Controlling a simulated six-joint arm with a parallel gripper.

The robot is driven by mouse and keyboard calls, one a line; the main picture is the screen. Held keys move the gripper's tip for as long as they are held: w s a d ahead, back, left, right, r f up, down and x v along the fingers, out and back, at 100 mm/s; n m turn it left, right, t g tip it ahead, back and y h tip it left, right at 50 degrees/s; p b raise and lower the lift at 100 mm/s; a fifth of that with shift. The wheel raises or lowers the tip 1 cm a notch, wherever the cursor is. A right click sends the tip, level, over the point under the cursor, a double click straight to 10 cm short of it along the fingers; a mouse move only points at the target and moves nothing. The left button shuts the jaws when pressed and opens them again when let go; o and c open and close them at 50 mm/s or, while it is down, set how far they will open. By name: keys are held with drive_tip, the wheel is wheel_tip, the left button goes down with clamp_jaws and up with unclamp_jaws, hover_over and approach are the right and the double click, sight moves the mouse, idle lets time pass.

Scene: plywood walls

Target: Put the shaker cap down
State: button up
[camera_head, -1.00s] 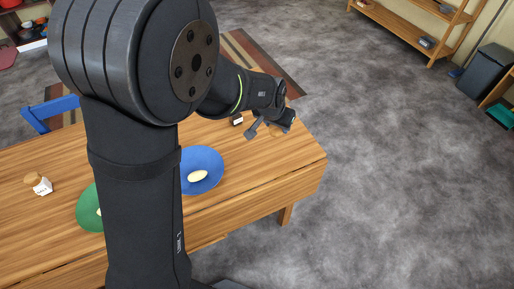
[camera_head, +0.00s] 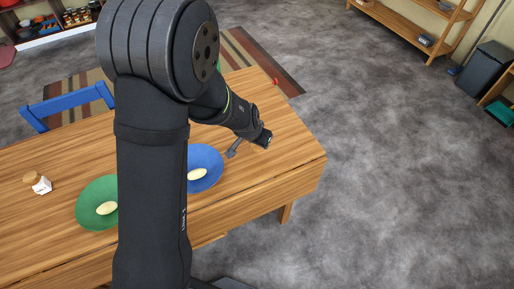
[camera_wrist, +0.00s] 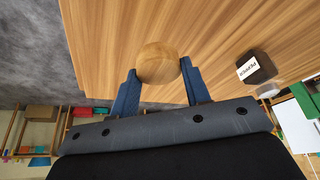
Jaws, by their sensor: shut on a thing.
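The shaker cap (camera_wrist: 158,62), a round light-wood piece, sits between the two blue fingers of my gripper (camera_wrist: 158,76) in the wrist view. The gripper is shut on it, over the wooden table (camera_wrist: 215,30). Whether the cap touches the table is hard to tell. In the head view my gripper (camera_head: 262,140) is above the right part of the table, and the cap is not clearly visible there. A dark shaker (camera_wrist: 257,68) labelled PEPPER stands to the right in the wrist view, apart from the gripper; my arm hides it in the head view.
A blue plate (camera_head: 207,158) and a green plate (camera_head: 88,190) each hold a pale oval item. A white shaker (camera_head: 42,186) with a wooden top is at the table's left. A blue chair (camera_head: 70,103) stands behind. The table's right end (camera_head: 300,155) is clear.

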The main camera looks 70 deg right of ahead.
sight(255, 146)
drive_tip(key=shift+w+f, duration=0.15)
drive_tip(key=shift+f, duration=1.95)
drive_tip(key=o, duration=1)
drive_tip(key=shift+f, duration=0.1)
drive_tip(key=shift+c, duration=0.2)
drive_tip(key=v, duration=1.2)
drive_tip(key=x, duration=1.2)
